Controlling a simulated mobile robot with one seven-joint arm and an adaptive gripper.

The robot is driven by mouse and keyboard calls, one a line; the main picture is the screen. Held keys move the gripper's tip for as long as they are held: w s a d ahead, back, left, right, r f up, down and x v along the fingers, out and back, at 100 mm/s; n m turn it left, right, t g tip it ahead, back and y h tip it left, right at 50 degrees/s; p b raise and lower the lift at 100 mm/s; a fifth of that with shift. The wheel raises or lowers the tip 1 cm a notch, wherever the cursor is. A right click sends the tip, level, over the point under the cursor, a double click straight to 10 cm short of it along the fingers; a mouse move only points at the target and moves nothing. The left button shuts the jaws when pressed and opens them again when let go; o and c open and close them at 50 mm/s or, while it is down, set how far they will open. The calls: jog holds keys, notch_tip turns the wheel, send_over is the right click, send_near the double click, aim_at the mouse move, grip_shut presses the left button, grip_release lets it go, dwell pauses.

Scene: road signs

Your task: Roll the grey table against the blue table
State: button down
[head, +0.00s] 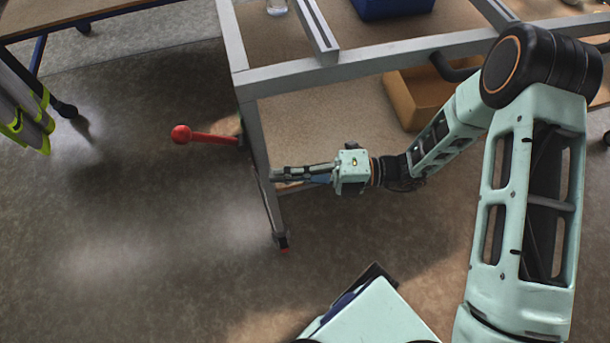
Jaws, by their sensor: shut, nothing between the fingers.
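The grey table (300,75) has a grey metal frame and fills the upper middle and right. Its near left leg (257,140) runs down to a small foot with a red tip. The blue table (38,55), with a brown top and blue legs, is at the upper left, with a gap of floor between the two. My gripper (275,175) is shut and empty, pointing left. Its fingertips overlap the grey table's leg in the picture; I cannot tell whether they touch it. The rest of the grey table is cut off or behind my arm.
A red lever with a ball knob (181,134) sticks out left by the grey table's leg. An orange-brown box (415,95) is under the frame, and a blue crate (393,8) is above. Grey and yellow-green folded signs (22,105) stand at left. The lower-left floor is clear.

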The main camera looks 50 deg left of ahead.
jog(key=shift+w+a, duration=0.35)
jog(key=shift+a, duration=0.35)
jog(key=shift+w+a, duration=0.35)
jog(key=shift+a, duration=0.3)
jog(key=shift+a, duration=0.1)
jog(key=a, duration=0.1)
jog(key=w+a, duration=0.1)
jog(key=a, duration=0.1)
jog(key=shift+w+a+r+b, duration=0.25)
jog(key=shift+w+b, duration=0.1)
jog(key=s+d+p, duration=0.2)
jog(key=d, duration=0.3)
jog(key=v, duration=1)
jog(key=shift+d+f+p, duration=0.15)
jog(key=shift+f+p, duration=0.1)
jog(key=shift+p, duration=0.2)
jog(key=shift+s, duration=0.15)
